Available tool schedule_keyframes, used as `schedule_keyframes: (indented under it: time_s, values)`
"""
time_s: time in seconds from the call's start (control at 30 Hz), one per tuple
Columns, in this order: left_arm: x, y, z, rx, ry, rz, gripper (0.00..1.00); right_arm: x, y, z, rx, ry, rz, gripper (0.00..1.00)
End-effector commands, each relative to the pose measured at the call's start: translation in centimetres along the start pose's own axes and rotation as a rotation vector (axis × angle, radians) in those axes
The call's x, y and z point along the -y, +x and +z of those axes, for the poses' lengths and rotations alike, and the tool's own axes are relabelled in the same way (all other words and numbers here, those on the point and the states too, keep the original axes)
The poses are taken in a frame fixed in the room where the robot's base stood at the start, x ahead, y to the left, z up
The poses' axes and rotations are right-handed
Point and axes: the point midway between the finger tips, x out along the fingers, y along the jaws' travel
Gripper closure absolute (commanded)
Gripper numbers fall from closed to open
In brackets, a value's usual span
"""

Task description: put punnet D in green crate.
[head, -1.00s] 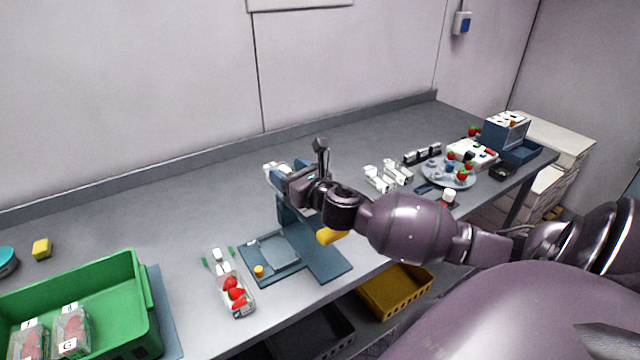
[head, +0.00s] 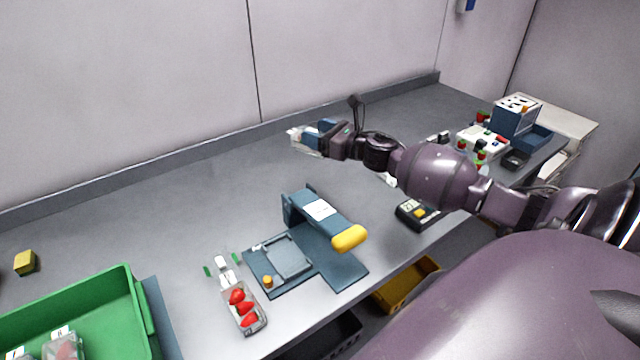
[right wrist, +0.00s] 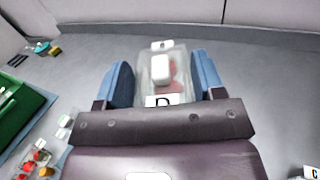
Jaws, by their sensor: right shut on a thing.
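Punnet D (right wrist: 163,78) is a clear box with red berries and a white label marked D. It sits between the blue fingers of my right gripper (right wrist: 163,85), which is shut on it. In the head view my right gripper (head: 318,138) holds punnet D (head: 299,138) above the back of the bench, beyond the blue press. The green crate (head: 143,310) is at the lower left, partly cut off by the frame, with a labelled punnet (head: 63,346) in it. The crate's edge also shows in the right wrist view (right wrist: 12,112). My left gripper is not in view.
A blue press with a yellow handle (head: 349,237) stands mid-bench, between gripper and front edge. An open punnet of strawberries (head: 244,308) lies between it and the crate. A yellow block (head: 25,262) is behind the crate. The bench's back left is clear.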

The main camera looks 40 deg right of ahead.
Motion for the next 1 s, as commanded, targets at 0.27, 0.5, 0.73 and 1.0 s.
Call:
schedule_keyframes:
  time_s: [0.27,0.5,0.73,1.0]
  values:
    - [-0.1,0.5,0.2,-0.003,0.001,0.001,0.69,0.0,0.1,-6.2,0.001,0.006,-0.003,0.63]
    - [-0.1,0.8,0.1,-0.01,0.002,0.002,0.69,0.0,0.1,-10.7,0.001,0.004,-0.003,0.63]
    - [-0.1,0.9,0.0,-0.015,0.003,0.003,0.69,0.0,0.1,-12.4,0.002,0.0,-0.001,0.63]
    - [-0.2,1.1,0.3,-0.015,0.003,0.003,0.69,0.0,0.1,-15.6,0.002,0.001,-0.002,0.63]
